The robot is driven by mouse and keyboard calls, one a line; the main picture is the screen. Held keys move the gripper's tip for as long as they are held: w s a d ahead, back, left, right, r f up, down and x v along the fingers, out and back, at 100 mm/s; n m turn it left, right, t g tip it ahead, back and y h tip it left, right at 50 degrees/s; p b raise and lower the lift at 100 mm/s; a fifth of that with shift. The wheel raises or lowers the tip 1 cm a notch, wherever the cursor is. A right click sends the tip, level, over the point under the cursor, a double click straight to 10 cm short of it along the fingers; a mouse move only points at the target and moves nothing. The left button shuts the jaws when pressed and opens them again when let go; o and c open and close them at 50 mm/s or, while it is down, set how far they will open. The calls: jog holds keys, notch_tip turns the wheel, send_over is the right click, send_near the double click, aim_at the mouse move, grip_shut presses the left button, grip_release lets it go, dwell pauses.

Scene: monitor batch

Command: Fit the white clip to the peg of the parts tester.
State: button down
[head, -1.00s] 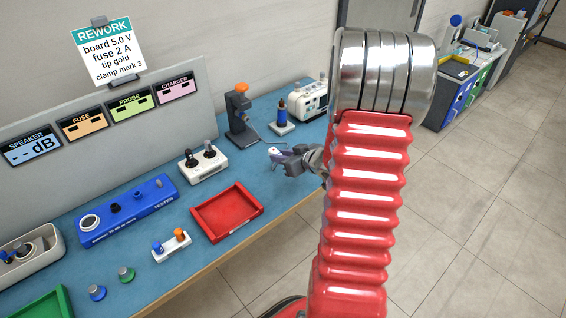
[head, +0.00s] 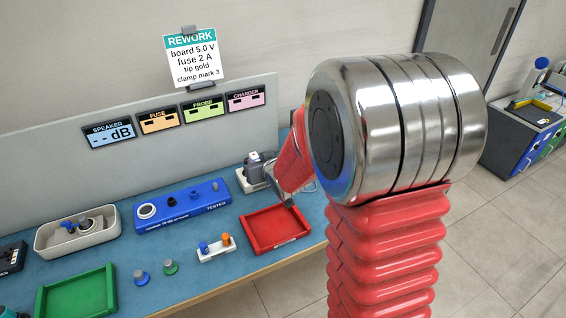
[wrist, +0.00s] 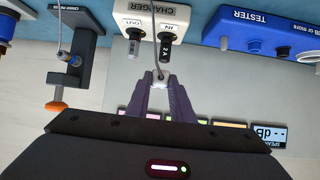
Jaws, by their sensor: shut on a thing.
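In the wrist view my gripper (wrist: 160,86) is shut on a small white clip (wrist: 160,79). A thin cable runs from the clip up across the picture, in front of the charger. The blue tester (head: 182,207) lies on the bench in the head view, left of my arm. It has a large round socket and several small black and blue pegs. It also shows at the upper right of the wrist view (wrist: 225,32). The clip is apart from the tester. In the head view my arm covers much of the area, and the clip cannot be made out.
A dark press with an orange knob (wrist: 57,106) is left in the wrist view. A red tray (head: 249,237), a small white stand (head: 217,254) and a green tray (head: 110,290) lie along the bench front.

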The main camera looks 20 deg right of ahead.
jog(key=a, duration=0.7)
jog(key=shift+s+a+r, duration=0.3)
jog(key=shift+r, duration=0.15)
